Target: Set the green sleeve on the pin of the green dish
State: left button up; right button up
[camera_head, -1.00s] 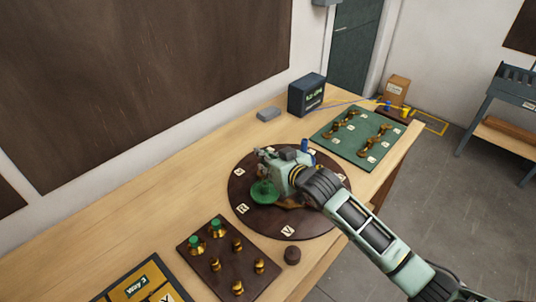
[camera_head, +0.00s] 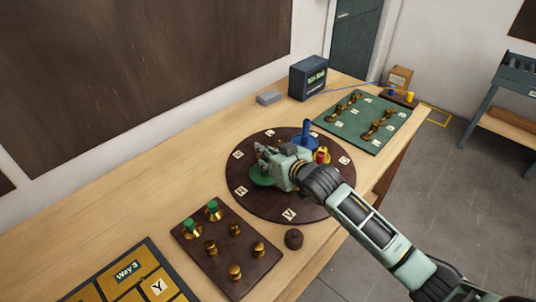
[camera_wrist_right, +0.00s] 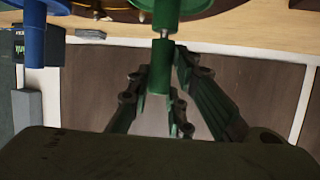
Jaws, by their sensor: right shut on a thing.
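The green dish (camera_head: 262,178) sits on the near-left part of the dark round turntable (camera_head: 240,205), partly hidden by my right gripper (camera_head: 264,153). In the right wrist view, my right gripper (camera_wrist_right: 160,92) is shut on the green sleeve (camera_wrist_right: 157,80). The green post of the dish (camera_wrist_right: 166,14) comes down from the top of that view. Its thin grey pin (camera_wrist_right: 164,35) shows between the post and the sleeve. The sleeve lines up with the pin; I cannot tell how far the pin is inside it. My left gripper is out of view.
A blue dish with a tall post (camera_head: 307,132) and a red and yellow piece (camera_head: 322,156) stand on the turntable. A dark board (camera_head: 215,265) with brass pegs, two green-topped, lies in front. A small dark knob (camera_head: 293,239) stands beside the turntable. A green board (camera_head: 345,138) lies behind.

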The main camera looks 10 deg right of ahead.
jog(key=shift+f+b, duration=0.3)
jog(key=shift+f, duration=0.2)
jog(key=o, duration=1)
jog(key=v, duration=1.2)
jog(key=shift+r, duration=0.1)
jog(key=shift+s, duration=0.1)
